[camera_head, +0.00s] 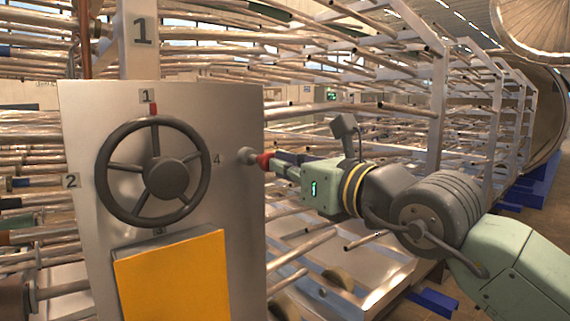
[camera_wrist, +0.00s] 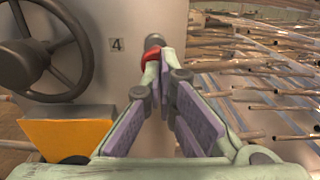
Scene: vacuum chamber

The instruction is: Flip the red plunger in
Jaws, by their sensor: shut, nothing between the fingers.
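The red plunger (camera_head: 264,161) stands out from the right side of the upright metal panel (camera_head: 233,110), on a round grey mount (camera_head: 246,155) near the label 4. In the wrist view the red plunger (camera_wrist: 149,57) shows just past the fingertips, partly hidden by them. My gripper (camera_head: 278,165) comes in from the right, with its tips right at the plunger's outer end. In the wrist view the fingers of my gripper (camera_wrist: 160,66) meet at their tips and hold nothing. I cannot tell whether they touch the plunger.
A dark handwheel (camera_head: 154,171) is on the panel left of the plunger, with a small red mark above it under the label 1. A yellow box (camera_head: 172,279) sits below the wheel. Racks of metal pipes (camera_head: 340,108) fill the space behind and right.

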